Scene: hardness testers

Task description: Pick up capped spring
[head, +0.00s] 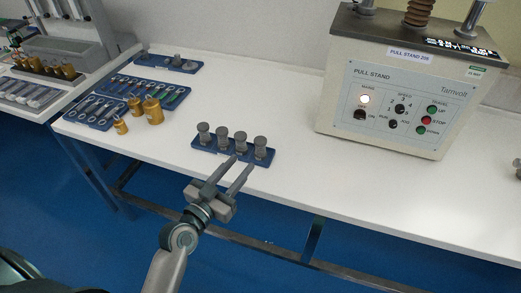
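Several grey capped pieces that look like the capped springs stand upright in a row in a blue rack (206,147) near the table's front edge. From left they include a first (203,131), a second (222,136) and a third (240,142), with another at the right end (260,148). My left gripper (243,162) is open and empty, with its two fingers parallel. Its fingertips overlap the rack's front edge in the picture, just below the third piece. I cannot tell whether they touch the rack. My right gripper is not clearly in view.
A pull stand machine (400,100) stands at the back right. Brass weights (153,110) and a blue tray of small parts (92,112) lie to the left. Another blue rack (150,60) is behind.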

